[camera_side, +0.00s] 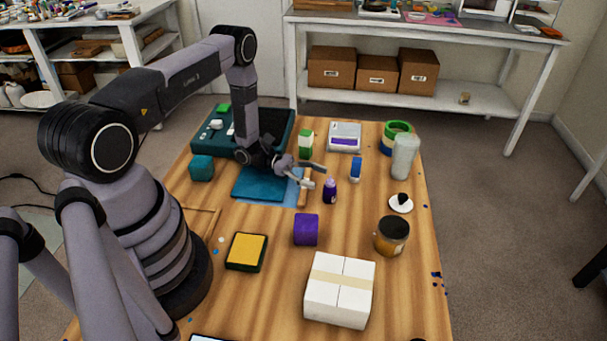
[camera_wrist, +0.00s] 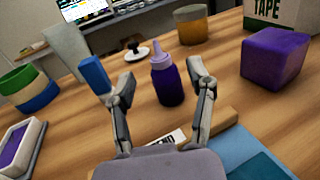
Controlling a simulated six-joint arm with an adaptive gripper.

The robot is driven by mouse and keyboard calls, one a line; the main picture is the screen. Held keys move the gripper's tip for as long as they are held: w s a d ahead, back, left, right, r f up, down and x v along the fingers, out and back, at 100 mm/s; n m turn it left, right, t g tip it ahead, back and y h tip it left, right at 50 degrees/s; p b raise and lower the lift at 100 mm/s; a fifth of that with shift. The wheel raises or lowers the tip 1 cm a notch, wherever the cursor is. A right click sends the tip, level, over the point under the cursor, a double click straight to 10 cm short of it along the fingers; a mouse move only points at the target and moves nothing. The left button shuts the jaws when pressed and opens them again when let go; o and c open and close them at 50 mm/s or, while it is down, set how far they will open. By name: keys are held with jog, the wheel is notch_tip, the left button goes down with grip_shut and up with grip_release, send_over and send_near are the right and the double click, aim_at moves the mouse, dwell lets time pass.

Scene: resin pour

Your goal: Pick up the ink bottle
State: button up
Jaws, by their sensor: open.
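The ink bottle (camera_side: 330,190) is small and dark purple with a light lilac nozzle cap. It stands upright on the wooden table. In the wrist view the ink bottle (camera_wrist: 168,82) shows beyond and between my fingertips. My gripper (camera_side: 318,175) is open and low over the table, with its fingers pointing towards the bottle from the left. In the wrist view the fingers of my gripper (camera_wrist: 160,82) are spread wide, with nothing held between them. I cannot tell from the views exactly how far the bottle is from the fingertips.
A purple block (camera_side: 306,230) and a blue block (camera_side: 355,169) stand near the bottle. A white taped box (camera_side: 340,290) is in front. A teal mat (camera_side: 262,186) lies under my wrist.

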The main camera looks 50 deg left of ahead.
aim_at(329, 181)
jog(key=x, duration=0.4)
jog(key=shift+d+r, duration=0.1)
grip_shut()
